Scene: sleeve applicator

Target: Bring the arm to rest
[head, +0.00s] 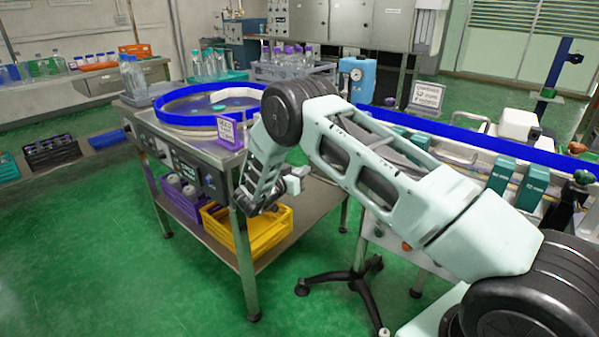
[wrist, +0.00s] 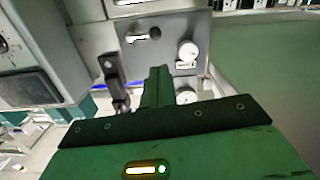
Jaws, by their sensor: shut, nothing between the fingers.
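My arm reaches from the lower right of the head view to a black joint near the middle, then its last links bend down. My gripper hangs at the end of the arm (head: 262,196), in front of the steel machine table (head: 247,240); its fingers are too small to make out there. In the wrist view my gripper (wrist: 157,75) shows its green fingers close together, shut and empty.
The machine table carries a blue-rimmed round turntable (head: 205,118). A yellow crate (head: 272,226) and a purple crate (head: 181,206) stand on its lower shelf. A blue-railed conveyor (head: 450,132) runs right behind my arm. A black-footed stand (head: 352,275) is below. Green floor at left front is clear.

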